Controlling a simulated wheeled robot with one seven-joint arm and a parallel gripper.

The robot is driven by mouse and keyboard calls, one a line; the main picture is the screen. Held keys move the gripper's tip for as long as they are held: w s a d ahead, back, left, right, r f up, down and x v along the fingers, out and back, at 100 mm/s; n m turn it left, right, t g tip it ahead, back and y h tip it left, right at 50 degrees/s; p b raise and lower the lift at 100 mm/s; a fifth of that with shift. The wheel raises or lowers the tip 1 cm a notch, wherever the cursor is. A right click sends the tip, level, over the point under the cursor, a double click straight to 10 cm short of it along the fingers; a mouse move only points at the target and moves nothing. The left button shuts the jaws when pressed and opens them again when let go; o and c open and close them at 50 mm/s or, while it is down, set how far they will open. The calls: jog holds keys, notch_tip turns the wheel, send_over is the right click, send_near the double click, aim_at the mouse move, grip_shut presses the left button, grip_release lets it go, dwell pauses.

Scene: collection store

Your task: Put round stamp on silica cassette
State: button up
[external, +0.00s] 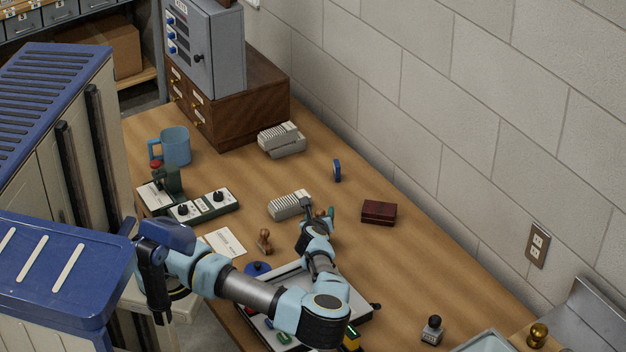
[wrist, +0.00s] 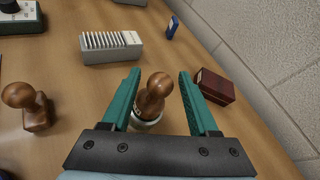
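The round stamp (wrist: 153,94) has a brown wooden knob handle and a round pale base, and stands on the table. My gripper (wrist: 160,82) is open, its two teal fingers apart on either side of the stamp's handle, with gaps visible. In the external view my gripper (external: 319,211) is low over the table and mostly hides this stamp. A pale grey ribbed box, apparently the silica cassette (wrist: 111,48), lies just beyond the left finger; it also shows in the external view (external: 289,205).
A second wooden stamp (wrist: 30,110) with an angular base stands to the left. A dark red box (wrist: 216,87) is close to the right finger. More ribbed boxes (external: 281,139) and a blue item (external: 337,171) lie farther back. The wall bounds the right side.

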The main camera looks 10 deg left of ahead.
jog(key=shift+r, duration=0.2)
jog(key=b+v, duration=0.1)
jog(key=v, duration=0.6)
jog(key=shift+s, duration=0.25)
jog(key=shift+a, duration=0.1)
